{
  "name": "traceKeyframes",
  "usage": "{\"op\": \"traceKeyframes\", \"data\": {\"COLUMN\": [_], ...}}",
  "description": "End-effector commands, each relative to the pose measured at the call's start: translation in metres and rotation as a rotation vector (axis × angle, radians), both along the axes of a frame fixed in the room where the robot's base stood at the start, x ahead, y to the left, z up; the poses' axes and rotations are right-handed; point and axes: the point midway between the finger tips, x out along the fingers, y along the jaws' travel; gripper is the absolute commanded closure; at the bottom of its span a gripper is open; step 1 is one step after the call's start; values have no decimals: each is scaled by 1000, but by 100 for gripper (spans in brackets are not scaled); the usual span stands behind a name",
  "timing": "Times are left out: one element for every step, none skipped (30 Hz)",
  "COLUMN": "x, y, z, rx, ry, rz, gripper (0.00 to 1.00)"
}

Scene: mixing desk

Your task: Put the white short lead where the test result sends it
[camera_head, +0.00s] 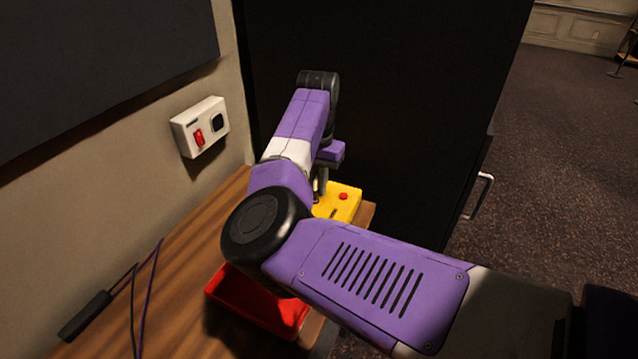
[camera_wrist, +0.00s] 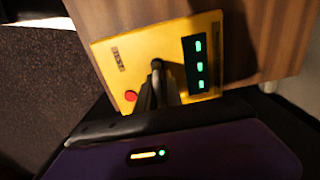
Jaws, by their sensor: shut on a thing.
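A yellow test box (camera_head: 345,200) with a red button stands at the far end of the desk. In the wrist view the test box (camera_wrist: 118,60) shows three lit green lamps (camera_wrist: 199,64) on a dark panel and the red button beside my fingers. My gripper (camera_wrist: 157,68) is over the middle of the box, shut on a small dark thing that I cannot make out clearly. In the head view my gripper (camera_head: 319,186) is mostly hidden by my arm. I cannot pick out the white short lead in either view.
A red tray (camera_head: 232,294) lies on the wooden desk (camera_head: 190,250), partly behind my arm. A black box-like piece (camera_head: 85,317) and thin dark leads lie at the left. A wall plate (camera_head: 201,127) has a red switch. A dark cabinet (camera_head: 400,100) stands behind the desk.

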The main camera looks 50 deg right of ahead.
Motion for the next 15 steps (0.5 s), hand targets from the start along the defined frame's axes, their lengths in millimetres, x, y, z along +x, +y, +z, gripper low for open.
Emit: {"op": "traceKeyframes", "data": {"x": [0, 0, 0, 0, 0, 0, 0, 0, 0, 0, 0, 0, 0, 0, 0], "y": [0, 0, 0, 0, 0, 0, 0, 0, 0, 0, 0, 0, 0, 0, 0], "z": [4, 5, 6, 8, 9, 10, 11, 12, 14, 15, 16, 17, 18, 19, 21], "rx": [0, 0, 0, -1, -1, -1, -1, -1, -1, -1, -1, 0, 0, 0, 0], "ry": [0, 0, 0, 0, 0, 0, 0, 0, 0, 0, 0, 0, 1, 1, 1], "rz": [0, 0, -1, -1, -1, -1, -1, -1, -1, -1, -1, -1, -1, -1, -1], "gripper": [100, 100, 100, 100, 100, 100, 100, 100, 100, 100, 100, 100, 100, 100, 100]}}
